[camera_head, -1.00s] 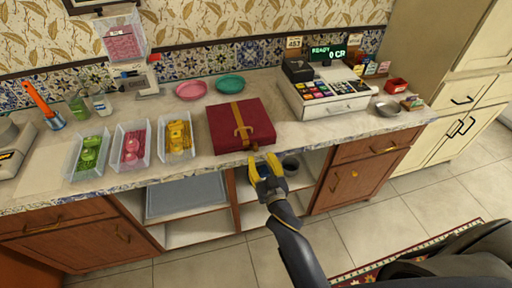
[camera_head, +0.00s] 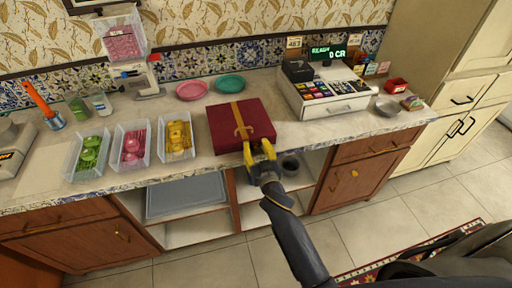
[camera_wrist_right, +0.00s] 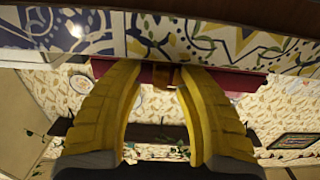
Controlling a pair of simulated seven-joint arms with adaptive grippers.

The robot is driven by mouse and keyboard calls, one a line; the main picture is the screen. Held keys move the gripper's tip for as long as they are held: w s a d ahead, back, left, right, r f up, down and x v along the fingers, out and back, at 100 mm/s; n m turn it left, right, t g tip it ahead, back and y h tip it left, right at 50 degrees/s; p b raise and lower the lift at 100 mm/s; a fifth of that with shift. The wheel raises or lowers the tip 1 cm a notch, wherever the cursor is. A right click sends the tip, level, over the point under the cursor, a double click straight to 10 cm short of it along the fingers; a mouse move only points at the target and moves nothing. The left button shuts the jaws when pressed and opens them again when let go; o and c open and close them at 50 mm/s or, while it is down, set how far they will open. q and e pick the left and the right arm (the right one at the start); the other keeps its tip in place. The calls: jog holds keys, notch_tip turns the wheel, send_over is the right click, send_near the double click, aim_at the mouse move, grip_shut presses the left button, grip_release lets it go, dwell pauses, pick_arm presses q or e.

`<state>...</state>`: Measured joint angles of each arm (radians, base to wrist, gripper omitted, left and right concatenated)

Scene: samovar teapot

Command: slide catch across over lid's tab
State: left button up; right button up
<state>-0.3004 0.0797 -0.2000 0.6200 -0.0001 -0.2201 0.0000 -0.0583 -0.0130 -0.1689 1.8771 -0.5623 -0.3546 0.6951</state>
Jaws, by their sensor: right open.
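A closed dark red box (camera_head: 228,122) with a tan strap (camera_head: 237,113) over its lid lies on the counter's front edge. A tan handle or loop (camera_head: 243,132) sits at the strap's front end. In the right wrist view, a strip of the red box (camera_wrist_right: 215,80) shows behind the fingers, with a small amber catch (camera_wrist_right: 166,76) in the gap between the fingertips. My right gripper (camera_head: 258,150) has yellow fingers, open and empty, at the box's front face. I cannot tell whether they touch it. The lid's tab is not clearly made out. My left gripper is out of view.
A cash register (camera_head: 325,95) stands to the right. The tiled counter edge (camera_wrist_right: 60,30) is close to the fingers in the right wrist view.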

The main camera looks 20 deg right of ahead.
grip_shut()
dwell(0.3)
